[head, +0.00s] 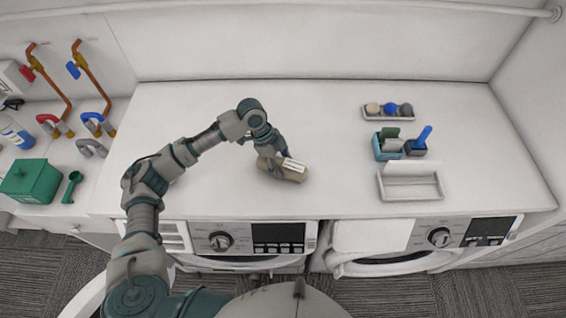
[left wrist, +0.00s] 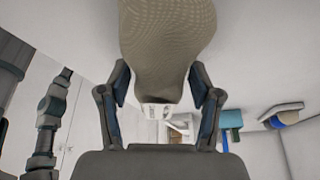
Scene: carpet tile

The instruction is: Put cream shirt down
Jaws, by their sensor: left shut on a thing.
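The cream shirt (head: 284,171), a beige bundle, is at the middle of the white counter (head: 215,120) in the head view. My left gripper (head: 282,163) reaches it from above and covers part of it. In the left wrist view the shirt (left wrist: 168,40) is a large, finely textured bundle, with its lower end between the two fingers of my left gripper (left wrist: 158,98). The gripper is shut on it. I cannot tell whether the shirt rests on the counter or hangs just above it. My right gripper is not in view.
At right on the counter stand a small tray of balls (head: 388,111), a teal bin (head: 386,147), a dark box with a blue brush (head: 418,144) and a white tray (head: 410,194). Two machines stand in front. A green box (head: 30,181) is far left. The counter around the shirt is clear.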

